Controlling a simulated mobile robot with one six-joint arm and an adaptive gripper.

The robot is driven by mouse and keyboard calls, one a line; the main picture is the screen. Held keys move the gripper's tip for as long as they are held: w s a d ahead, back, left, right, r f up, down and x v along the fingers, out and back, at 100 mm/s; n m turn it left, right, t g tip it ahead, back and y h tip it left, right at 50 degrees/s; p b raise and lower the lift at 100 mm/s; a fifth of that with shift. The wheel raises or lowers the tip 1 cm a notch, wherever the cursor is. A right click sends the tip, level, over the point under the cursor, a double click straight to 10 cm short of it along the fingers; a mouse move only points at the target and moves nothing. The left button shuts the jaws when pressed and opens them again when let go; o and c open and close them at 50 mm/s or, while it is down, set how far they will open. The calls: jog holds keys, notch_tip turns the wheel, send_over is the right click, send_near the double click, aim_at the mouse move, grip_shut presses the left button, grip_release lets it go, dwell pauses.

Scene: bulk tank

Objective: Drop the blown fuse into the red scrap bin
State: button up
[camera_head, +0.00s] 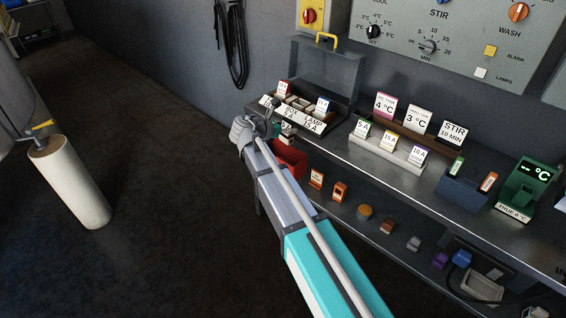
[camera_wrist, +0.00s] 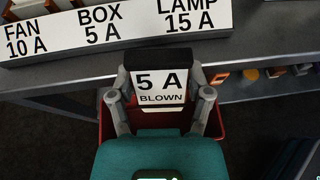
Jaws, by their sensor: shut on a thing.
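My gripper (camera_wrist: 160,90) is shut on the blown fuse (camera_wrist: 159,84), a piece with a white label reading "5 A BLOWN" and a dark top. The fuse sits between the two fingers. The red scrap bin (camera_wrist: 208,128) shows behind and around the gripper, with its red walls to either side, so the fuse appears over or in front of it. In the head view, the red bin (camera_head: 290,158) hangs at the shelf's front, partly hidden by my arm. My gripper (camera_head: 268,122) is near its upper left there. The fuse's height above the bin is unclear.
A labelled fuse box (camera_head: 318,120) with an open lid stands on the shelf behind the bin. A rack of several spare fuses (camera_head: 388,153) stands to its right. Small parts lie on the lower shelf. A white roll (camera_head: 70,182) stands on the floor at left.

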aim_at(283, 141)
jog(key=shift+f, duration=0.1)
jog(key=shift+f+b, duration=2.95)
jog(key=shift+b, duration=0.05)
jog(key=o, duration=1.2)
jog(key=shift+c, duration=0.2)
jog(key=shift+r, duration=0.15)
notch_tip(283, 141, up, 6)
jog(key=p, duration=0.6)
jog(key=s+a+r+n+t+y+p, duration=0.1)
jog(key=s+a+r+p, duration=0.5)
jog(key=s+a, duration=0.2)
jog(key=s+a+r+n+t+y+p, duration=0.1)
jog(key=s+a+r+n+y+p, duration=0.1)
jog(key=s+a+r+p, duration=0.4)
jog(key=shift+f+p+v, duration=0.35)
jog(key=shift+p+v, duration=0.15)
jog(key=shift+v, duration=1.35)
